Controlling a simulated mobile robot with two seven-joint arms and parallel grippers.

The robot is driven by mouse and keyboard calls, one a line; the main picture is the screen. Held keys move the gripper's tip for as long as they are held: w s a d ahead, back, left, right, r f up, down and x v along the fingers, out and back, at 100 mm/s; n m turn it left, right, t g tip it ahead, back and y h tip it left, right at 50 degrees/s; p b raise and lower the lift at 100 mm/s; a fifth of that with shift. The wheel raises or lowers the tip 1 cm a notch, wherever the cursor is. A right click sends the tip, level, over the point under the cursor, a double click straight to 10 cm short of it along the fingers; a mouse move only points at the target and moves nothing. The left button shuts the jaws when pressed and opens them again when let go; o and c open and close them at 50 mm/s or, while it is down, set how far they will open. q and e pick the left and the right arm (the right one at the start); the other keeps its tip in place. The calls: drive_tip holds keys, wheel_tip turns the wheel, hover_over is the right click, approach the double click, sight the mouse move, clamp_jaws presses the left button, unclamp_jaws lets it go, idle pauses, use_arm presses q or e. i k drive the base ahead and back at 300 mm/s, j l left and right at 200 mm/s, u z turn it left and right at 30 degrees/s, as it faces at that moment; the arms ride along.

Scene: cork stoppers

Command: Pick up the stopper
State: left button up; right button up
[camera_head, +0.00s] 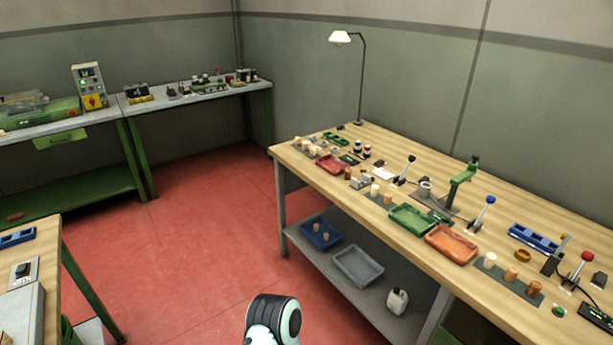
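Several cork stoppers in pale and darker tan stand on the long wooden workbench at the right. Near its front right, a pale stopper (490,260), a tan stopper (510,275) and a brown stopper (534,289) stand on a dark strip. Farther back, a pale stopper (375,190) stands on another strip, and a light stopper (312,150) is near the far end. I cannot tell which stopper the task means. Neither gripper is in view; only a white and black rounded part of mine shows at the bottom centre, well apart from the stoppers.
The workbench (440,170) also carries a green tray (412,218), an orange tray (450,244), a red tray (330,164), levers and a lamp (341,37). Bins stand on its lower shelf. Other benches stand at the left. Red floor between them is clear.

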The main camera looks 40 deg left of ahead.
sight(347, 171)
drive_tip(key=u, duration=1.05)
drive_tip(key=i+j+z, duration=0.15)
drive_tip(key=i+j, duration=0.55)
drive_tip(key=i+j+z, duration=0.15)
drive_tip(key=i+j, duration=0.5)
drive_tip(key=j, duration=0.1)
